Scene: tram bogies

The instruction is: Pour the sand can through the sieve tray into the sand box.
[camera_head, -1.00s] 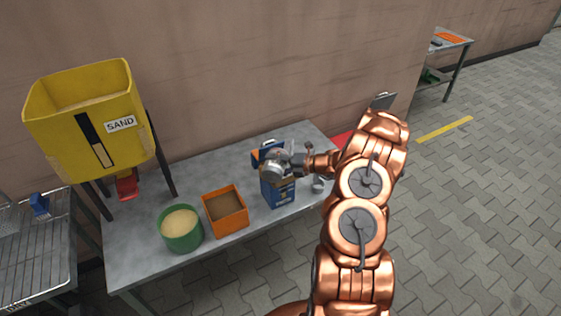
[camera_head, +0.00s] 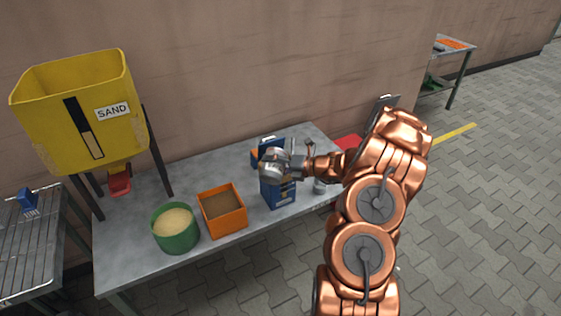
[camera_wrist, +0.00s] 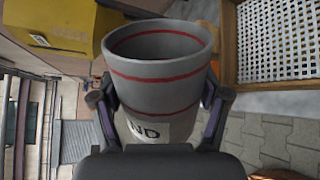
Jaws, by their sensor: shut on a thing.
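My gripper (camera_wrist: 160,108) is shut around a grey can (camera_wrist: 155,88) with red stripes and a label ending in "ND". The can's open mouth shows in the wrist view; I see only its inner wall, no contents. In the head view the gripper (camera_head: 290,166) is over the right half of the table, by a blue box. A yellow hopper (camera_head: 75,115) labelled SAND stands at the left.
The grey table (camera_head: 135,265) also bears a green tub of sand (camera_head: 175,228) and the blue box (camera_head: 277,190) under my gripper. A wire rack (camera_head: 30,250) stands left. The table's front left is clear. The wall is close behind.

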